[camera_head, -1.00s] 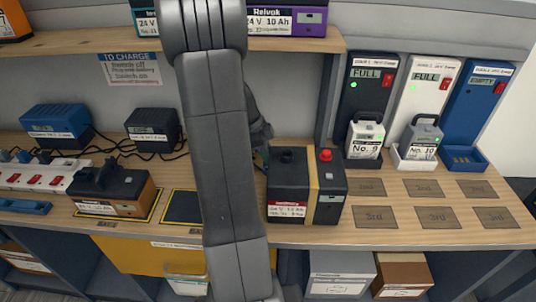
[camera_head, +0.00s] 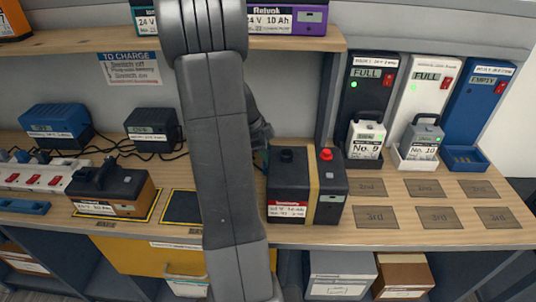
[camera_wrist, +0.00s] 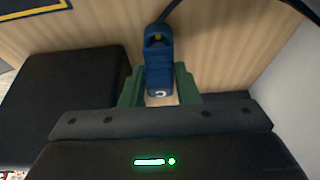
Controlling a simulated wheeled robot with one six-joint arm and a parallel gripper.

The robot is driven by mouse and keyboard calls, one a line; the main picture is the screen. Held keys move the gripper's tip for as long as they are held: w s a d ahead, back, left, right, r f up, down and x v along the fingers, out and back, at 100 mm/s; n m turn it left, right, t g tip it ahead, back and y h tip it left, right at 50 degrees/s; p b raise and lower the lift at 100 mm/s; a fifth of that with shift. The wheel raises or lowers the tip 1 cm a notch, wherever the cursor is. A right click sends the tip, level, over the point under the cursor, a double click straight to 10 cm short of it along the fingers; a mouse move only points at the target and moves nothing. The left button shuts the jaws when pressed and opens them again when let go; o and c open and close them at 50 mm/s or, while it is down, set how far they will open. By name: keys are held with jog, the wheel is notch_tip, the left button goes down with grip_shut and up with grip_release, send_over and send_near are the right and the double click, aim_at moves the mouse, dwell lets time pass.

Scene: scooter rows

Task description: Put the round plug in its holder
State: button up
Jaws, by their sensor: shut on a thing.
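My gripper (camera_wrist: 158,88) has green fingers and is shut on a blue plug (camera_wrist: 158,62) in the wrist view. A dark cable runs from the plug's far end towards the top right. The plug is above or at the wooden bench top; I cannot tell whether it touches. In the head view my arm hides the plug and most of the gripper, behind the bench's middle. A low blue holder-like tray (camera_head: 22,206) lies at the far left; I cannot tell whether it is the plug's holder.
A black battery with a yellow band (camera_head: 290,190) stands right of my arm and close to it. A brown and black battery (camera_head: 112,190) and a white power strip (camera_head: 35,178) are at left. Three chargers stand at right. Marked bench squares (camera_head: 430,188) are clear.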

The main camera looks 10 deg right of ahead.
jog(key=shift+f+b, duration=0.95)
jog(key=shift+f, duration=0.05)
jog(key=o, duration=1.1)
jog(key=shift+r, duration=0.1)
jog(key=shift+c, duration=0.2)
jog(key=v, duration=0.7)
jog(key=shift+r, duration=0.2)
jog(key=shift+a, duration=0.1)
jog(key=x, duration=0.7)
jog(key=shift+r+p, duration=0.35)
jog(key=shift+p, duration=0.3)
jog(key=shift+f, duration=0.15)
